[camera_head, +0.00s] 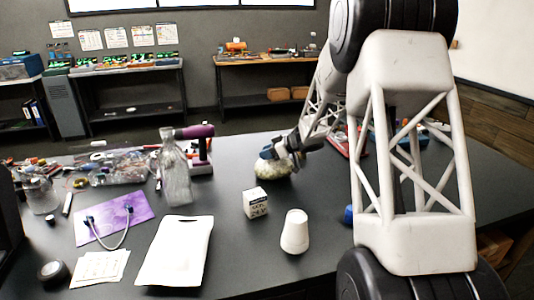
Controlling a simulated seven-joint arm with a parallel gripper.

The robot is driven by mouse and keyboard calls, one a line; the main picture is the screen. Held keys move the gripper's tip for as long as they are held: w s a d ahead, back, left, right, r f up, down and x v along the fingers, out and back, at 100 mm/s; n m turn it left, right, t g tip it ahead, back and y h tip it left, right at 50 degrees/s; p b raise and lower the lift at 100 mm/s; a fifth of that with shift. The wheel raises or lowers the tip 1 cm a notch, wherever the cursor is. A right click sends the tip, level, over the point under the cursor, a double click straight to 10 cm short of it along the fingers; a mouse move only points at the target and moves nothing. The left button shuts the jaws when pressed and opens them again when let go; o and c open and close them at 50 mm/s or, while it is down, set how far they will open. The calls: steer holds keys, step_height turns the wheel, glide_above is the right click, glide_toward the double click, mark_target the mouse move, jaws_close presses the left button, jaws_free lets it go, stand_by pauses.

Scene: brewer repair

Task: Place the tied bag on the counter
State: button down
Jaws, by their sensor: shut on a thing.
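The tied bag (273,169) is a small pale greenish lump near the middle of the view. My gripper (279,156) reaches in from the upper right and is shut on the top of the bag. The fingers hide the bag's upper part and its tie. The bag is at or just over the dark counter (222,232); I cannot tell whether its underside touches the surface.
A small labelled box (256,203) and a white cup-like piece (295,232) stand in front of the bag. A glass bottle (175,170), a purple-handled tool (200,145) and a white board (176,252) are to the left. Clutter fills the far left.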

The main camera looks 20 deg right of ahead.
steer(key=c, duration=0.8)
jaws_free()
steer(key=shift+f, duration=0.1)
steer(key=shift+o, duration=0.2)
steer(key=shift+d+r, duration=0.1)
steer(key=shift+r, duration=0.1)
steer(key=shift+s+d+r, duration=0.35)
steer(key=shift+d, duration=0.2)
steer(key=v, duration=1)
steer(key=shift+d, duration=0.15)
steer(key=shift+r, duration=0.15)
